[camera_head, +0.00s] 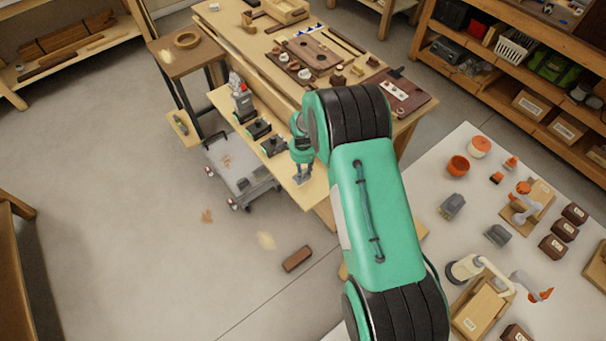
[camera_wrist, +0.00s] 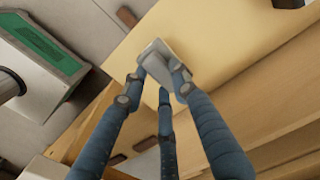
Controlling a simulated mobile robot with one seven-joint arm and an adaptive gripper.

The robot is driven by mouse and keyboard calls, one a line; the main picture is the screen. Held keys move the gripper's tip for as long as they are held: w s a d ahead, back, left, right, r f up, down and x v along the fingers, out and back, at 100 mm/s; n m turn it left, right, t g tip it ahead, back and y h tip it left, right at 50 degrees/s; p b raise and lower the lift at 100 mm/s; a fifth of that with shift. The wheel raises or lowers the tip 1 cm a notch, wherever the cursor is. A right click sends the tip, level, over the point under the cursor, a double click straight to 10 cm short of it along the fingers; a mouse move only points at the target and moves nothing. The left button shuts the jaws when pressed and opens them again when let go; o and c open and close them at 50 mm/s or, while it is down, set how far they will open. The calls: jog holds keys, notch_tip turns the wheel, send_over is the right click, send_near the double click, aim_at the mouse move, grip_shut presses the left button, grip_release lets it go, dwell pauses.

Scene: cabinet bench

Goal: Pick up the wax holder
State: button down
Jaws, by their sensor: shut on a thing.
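A small light-grey piece (camera_wrist: 154,54), apparently the wax holder, sits between the fingertips of my gripper (camera_wrist: 159,82) in the wrist view. The blue-grey fingers close around it from several sides and hide part of it. In the head view my gripper (camera_head: 303,166) points down over the right end of the lower pale wooden shelf (camera_head: 285,172). The grey piece shows there too (camera_head: 303,180), at the fingertips. I cannot tell whether it touches the shelf or is just above it.
Dark tools (camera_head: 272,146) and a grey-red device (camera_head: 240,100) stand farther left on the shelf. The workbench (camera_head: 335,115) rises behind it. A grey cart (camera_head: 240,170) stands at left, a brown block (camera_head: 297,259) lies on the floor, and a white table (camera_head: 430,190) is at right.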

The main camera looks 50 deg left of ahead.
jog(key=s+d+r, duration=0.1)
jog(key=s+d, duration=0.2)
jog(key=d, duration=0.4)
jog(key=s+d+r+p, duration=0.1)
jog(key=s+d, duration=0.3)
jog(key=d, duration=0.3)
jog(key=shift+s, duration=0.25)
